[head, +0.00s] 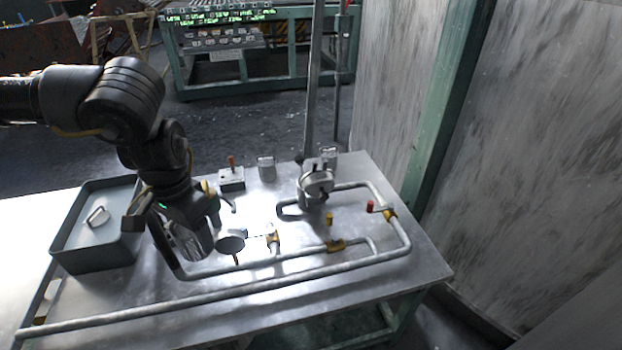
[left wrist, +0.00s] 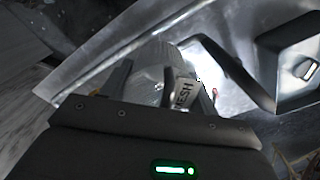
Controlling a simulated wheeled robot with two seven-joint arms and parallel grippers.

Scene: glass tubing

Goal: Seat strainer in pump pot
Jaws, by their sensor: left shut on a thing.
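My left gripper (head: 207,218) is over the left half of the metal table, right of the grey tray. It is shut on a silvery cylinder, which looks like the strainer (head: 190,243); this hangs below the fingers, tilted. My right gripper is not in view.
The grey tray (head: 60,243) at the left holds a small pale piece. Pipes with yellow valves (head: 335,245) and a red knob (head: 370,206) cross the table. A dark disc (head: 231,244) is beside the strainer.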

